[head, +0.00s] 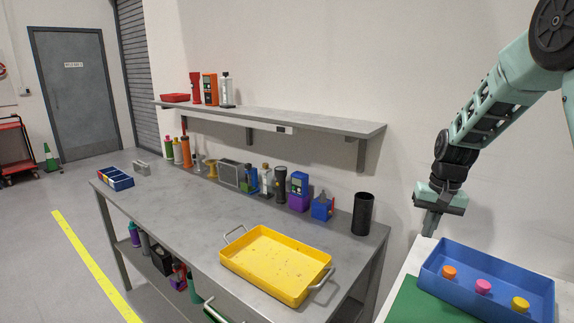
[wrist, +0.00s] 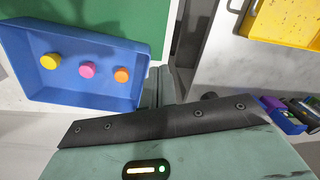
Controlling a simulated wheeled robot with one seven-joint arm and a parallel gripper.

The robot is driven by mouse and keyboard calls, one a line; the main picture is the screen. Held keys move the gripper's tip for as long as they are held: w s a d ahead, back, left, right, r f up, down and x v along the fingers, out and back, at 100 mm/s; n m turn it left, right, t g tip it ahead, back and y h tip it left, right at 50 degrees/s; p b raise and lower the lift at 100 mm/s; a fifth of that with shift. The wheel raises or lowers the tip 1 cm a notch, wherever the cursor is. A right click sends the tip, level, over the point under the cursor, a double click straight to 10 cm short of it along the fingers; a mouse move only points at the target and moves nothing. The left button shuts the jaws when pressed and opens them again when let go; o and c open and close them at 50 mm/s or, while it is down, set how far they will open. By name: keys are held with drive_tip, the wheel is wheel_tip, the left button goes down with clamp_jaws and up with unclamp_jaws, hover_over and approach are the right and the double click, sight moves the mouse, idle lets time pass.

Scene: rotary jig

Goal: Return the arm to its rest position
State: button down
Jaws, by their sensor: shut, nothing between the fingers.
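My gripper (head: 431,223) hangs at the end of my green arm, pointing down on the right of the head view. It is shut and empty. It is just above and to the left of a blue tray (head: 540,284). In the wrist view the shut fingers (wrist: 160,86) show beside the right edge of the blue tray (wrist: 110,97). In the tray are an orange piece (head: 449,272), a pink piece (head: 483,286) and a yellow piece (head: 520,304), apart from one another.
A green mat (head: 425,305) lies beside the tray. A grey workbench (head: 195,225) holds a yellow tray (head: 277,262), a black cylinder (head: 362,214) and several tools at its back. A wall shelf (head: 290,120) runs above it. The air left of my arm looks clear.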

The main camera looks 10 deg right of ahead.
drive_tip(key=s+a+r+n, duration=0.25)
drive_tip(key=s+a, duration=0.25)
drive_tip(key=a, duration=0.7)
drive_tip(key=s+a+r+n, duration=0.2)
drive_tip(key=s+a+n, duration=0.2)
drive_tip(key=a, duration=0.8)
drive_tip(key=s+a+n, duration=0.3)
drive_tip(key=s+a, duration=0.1)
drive_tip(key=s, duration=0.6)
drive_tip(key=s+a+n, duration=0.4)
drive_tip(key=s+a, duration=0.1)
drive_tip(key=s, duration=0.4)
drive_tip(key=shift+s+f, duration=0.2)
drive_tip(key=shift+s, duration=0.2)
